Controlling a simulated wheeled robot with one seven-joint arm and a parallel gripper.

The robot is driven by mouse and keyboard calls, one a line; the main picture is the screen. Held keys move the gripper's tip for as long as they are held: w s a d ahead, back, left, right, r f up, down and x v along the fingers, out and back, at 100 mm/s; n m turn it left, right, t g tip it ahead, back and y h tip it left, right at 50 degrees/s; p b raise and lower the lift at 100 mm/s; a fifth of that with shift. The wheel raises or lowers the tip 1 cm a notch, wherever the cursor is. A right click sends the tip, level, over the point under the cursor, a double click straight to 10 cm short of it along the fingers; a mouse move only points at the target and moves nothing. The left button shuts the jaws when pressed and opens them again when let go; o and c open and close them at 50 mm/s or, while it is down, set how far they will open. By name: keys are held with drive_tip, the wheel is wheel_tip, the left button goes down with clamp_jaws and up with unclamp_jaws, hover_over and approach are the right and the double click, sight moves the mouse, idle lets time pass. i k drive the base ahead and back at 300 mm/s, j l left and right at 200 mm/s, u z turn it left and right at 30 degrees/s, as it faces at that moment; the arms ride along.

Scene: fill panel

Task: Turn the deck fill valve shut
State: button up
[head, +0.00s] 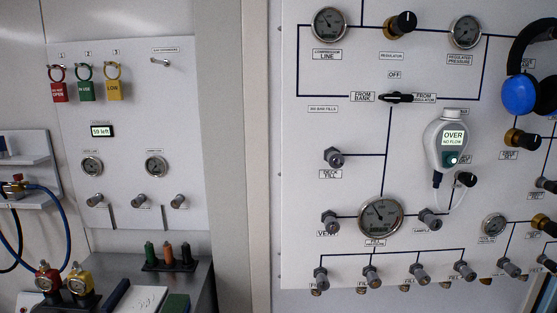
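The deck fill valve (333,157) is a small dark knob on a metal stem, on the white panel right of the picture's middle. A label reading "DECK FILL" (330,174) is just below it. A dark line runs from the valve to the right and joins a vertical line. I cannot tell from the knob whether the valve is open or shut. My gripper is not in view.
A selector handle (396,97) sits above, and a fill gauge (380,217) below right. The vent valve (330,220) is directly below. A handheld meter (447,145) reading "OVER NO FLOW" hangs to the right. Blue-and-black ear defenders (519,94) hang at the right edge.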

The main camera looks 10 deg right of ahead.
sight(335, 159)
drive_tip(key=z, duration=1.35)
drive_tip(key=j+u, duration=0.2)
drive_tip(key=u, duration=0.2)
drive_tip(key=j+u, duration=0.2)
drive_tip(key=u, duration=0.2)
drive_tip(key=j+u, duration=0.2)
drive_tip(key=u, duration=0.15)
